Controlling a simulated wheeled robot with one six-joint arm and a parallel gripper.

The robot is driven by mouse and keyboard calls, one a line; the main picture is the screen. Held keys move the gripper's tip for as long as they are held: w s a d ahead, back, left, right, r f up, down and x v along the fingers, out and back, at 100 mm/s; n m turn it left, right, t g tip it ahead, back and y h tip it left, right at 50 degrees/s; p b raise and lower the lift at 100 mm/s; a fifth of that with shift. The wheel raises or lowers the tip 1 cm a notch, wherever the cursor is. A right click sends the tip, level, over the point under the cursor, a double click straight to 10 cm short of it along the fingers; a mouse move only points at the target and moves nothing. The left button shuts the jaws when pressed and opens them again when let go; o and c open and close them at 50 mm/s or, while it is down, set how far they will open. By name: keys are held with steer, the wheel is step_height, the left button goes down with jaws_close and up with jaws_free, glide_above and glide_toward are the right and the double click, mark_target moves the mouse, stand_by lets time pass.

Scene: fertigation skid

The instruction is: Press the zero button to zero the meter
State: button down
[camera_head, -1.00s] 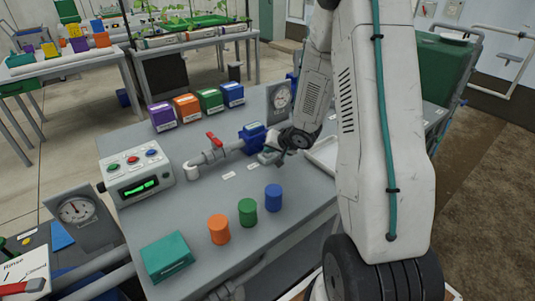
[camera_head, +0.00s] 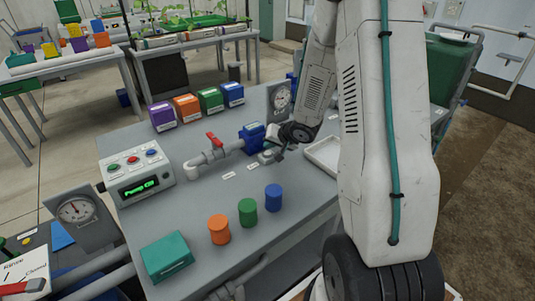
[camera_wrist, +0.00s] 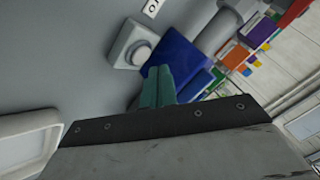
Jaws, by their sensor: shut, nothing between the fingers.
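The blue meter body (camera_head: 253,138) sits in the grey pipe line on the bench. A dial gauge (camera_head: 280,97) stands behind it. In the wrist view the blue body (camera_wrist: 178,62) lies just beyond my fingers. Beside it is a pale round part on a light base (camera_wrist: 136,46), with a small marked label (camera_wrist: 151,7) above. I cannot tell surely whether this is the zero button. My gripper (camera_head: 270,155) is low beside the meter's right end. Its teal fingers (camera_wrist: 157,87) are together and empty, near the blue body; contact cannot be told.
A red valve handle (camera_head: 214,139), coloured boxes (camera_head: 187,107) and cylinders (camera_head: 247,212) surround the pipe. A white tray (camera_head: 322,155) lies right of my gripper.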

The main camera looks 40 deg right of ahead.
mark_target(270, 155)
steer(key=shift+r, duration=2.25)
steer(key=s+d+g+h, duration=0.1)
steer(key=s+d+f+n+g+h, duration=0.1)
steer(key=s+d, duration=0.1)
steer(key=s+d+f+h, duration=0.1)
steer(key=shift+s+d+f+g, duration=0.25)
steer(key=shift+s+d+g, duration=0.05)
steer(key=shift+s+g, duration=0.1)
steer(key=s+a+r+n+g+h, duration=0.1)
steer(key=s+r+g+h, duration=0.1)
steer(key=s+r+g, duration=0.5)
steer(key=s+a+r+n+t+y, duration=0.1)
steer(key=s+a+r+n+y, duration=0.1)
steer(key=s+a+r, duration=0.5)
steer(key=s+a+r+n+t+y, duration=0.1)
steer(key=s+a+r+n, duration=0.2)
steer(key=s+a+r, duration=0.5)
steer(key=shift+s+a+y, duration=0.4)
steer(key=shift+s+a, duration=3.1)
steer(key=shift+a, duration=0.35)
